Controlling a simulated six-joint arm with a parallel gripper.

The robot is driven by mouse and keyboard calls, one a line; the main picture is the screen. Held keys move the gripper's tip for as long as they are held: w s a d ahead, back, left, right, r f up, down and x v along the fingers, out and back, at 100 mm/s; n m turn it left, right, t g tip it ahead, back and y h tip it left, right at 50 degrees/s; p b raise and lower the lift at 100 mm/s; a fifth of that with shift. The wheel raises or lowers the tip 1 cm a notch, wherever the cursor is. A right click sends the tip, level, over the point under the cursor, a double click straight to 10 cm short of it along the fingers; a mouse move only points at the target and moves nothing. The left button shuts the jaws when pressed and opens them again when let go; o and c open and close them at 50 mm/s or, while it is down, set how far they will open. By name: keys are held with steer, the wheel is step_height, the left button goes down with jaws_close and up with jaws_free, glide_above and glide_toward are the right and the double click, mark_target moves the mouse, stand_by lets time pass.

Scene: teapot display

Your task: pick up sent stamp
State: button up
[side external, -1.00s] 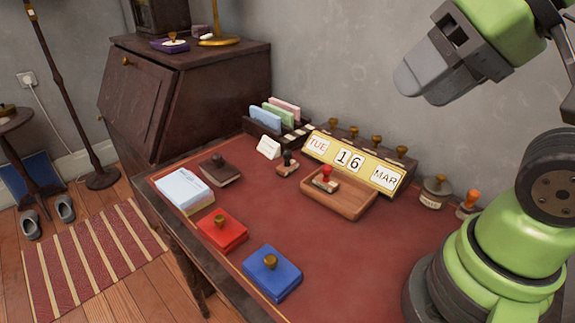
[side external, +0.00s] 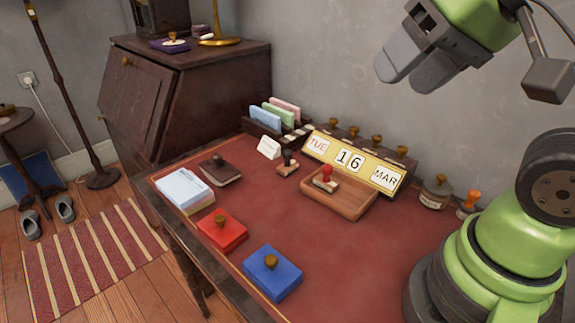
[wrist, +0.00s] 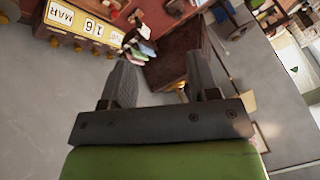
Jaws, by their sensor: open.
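Several stamps stand on the red desk top (side external: 345,255), and I cannot read which one is the sent stamp. A red-handled stamp (side external: 326,180) sits in the wooden tray (side external: 345,204). A black-handled stamp (side external: 287,163) stands just left of the tray. My gripper (side external: 405,77) is open and empty, high above the desk near the wall. In the wrist view, its two fingers (wrist: 160,65) are spread apart with nothing between them.
The date block (side external: 350,160) stands behind the tray, with a card holder (side external: 278,120) to its left. Red (side external: 222,230) and blue (side external: 272,272) pads, a paper stack (side external: 184,190) and a blotter (side external: 220,169) lie along the front and left.

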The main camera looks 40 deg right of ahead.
steer(key=w+d+f+m+g+h, duration=0.1)
steer(key=w+d+m+h, duration=0.15)
steer(key=w, duration=0.65)
steer(key=m+g+h, duration=0.1)
steer(key=g+h, duration=0.1)
steer(key=g, duration=0.1)
glide_above(287, 151)
steer(key=s+a, duration=0.1)
steer(key=s, duration=0.1)
step_height(287, 151, down, 22)
steer(key=shift+w+a+r, duration=0.1)
steer(key=shift+a, duration=0.05)
steer(key=shift+t, duration=0.3)
steer(key=shift+x, duration=3.15)
steer(key=c, duration=1)
